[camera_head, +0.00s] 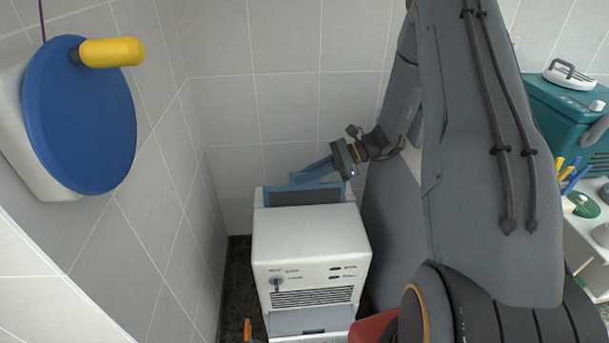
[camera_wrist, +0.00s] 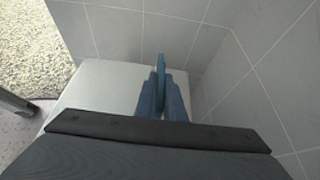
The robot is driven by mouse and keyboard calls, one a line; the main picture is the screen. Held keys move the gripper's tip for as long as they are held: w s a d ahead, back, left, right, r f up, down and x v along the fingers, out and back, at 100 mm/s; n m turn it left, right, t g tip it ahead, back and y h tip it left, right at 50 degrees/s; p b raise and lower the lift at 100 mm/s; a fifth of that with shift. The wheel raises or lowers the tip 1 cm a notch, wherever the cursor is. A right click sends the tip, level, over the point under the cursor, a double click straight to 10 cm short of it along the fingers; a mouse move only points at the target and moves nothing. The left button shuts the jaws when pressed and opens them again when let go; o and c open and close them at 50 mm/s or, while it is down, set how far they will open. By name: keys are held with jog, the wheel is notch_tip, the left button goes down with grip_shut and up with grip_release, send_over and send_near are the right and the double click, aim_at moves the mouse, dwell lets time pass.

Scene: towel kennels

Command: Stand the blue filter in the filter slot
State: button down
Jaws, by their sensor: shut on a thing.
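The blue filter (camera_head: 305,196) is a thin panel with a blue frame and a grey middle. In the head view it is upright at the top rear of the white machine (camera_head: 310,240). My gripper (camera_head: 304,177) reaches in from the right, with its blue fingers at the filter's top edge. In the wrist view the filter (camera_wrist: 161,66) shows edge-on between the two fingers (camera_wrist: 160,88), which are shut on it. The filter slot is hidden, and I cannot tell how deep the filter's lower edge sits.
Tiled walls meet in a corner close behind and left of the machine. A blue disc (camera_head: 80,115) with a yellow handle (camera_head: 112,52) is on the left wall. A teal box (camera_head: 560,115) stands at the right. My arm fills the space right of the machine.

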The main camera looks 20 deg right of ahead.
aim_at(307, 194)
jog(key=shift+s+f+b, duration=0.2)
jog(key=shift+f+b, duration=0.95)
jog(key=shift+f, duration=1.65)
jog(key=shift+d+f+b, duration=0.2)
jog(key=shift+f+b, duration=0.25)
jog(key=shift+f, duration=0.6)
jog(key=c, duration=1.8)
grip_release()
jog(key=shift+w, duration=0.1)
jog(key=shift+o, duration=0.2)
jog(key=shift+r, duration=0.1)
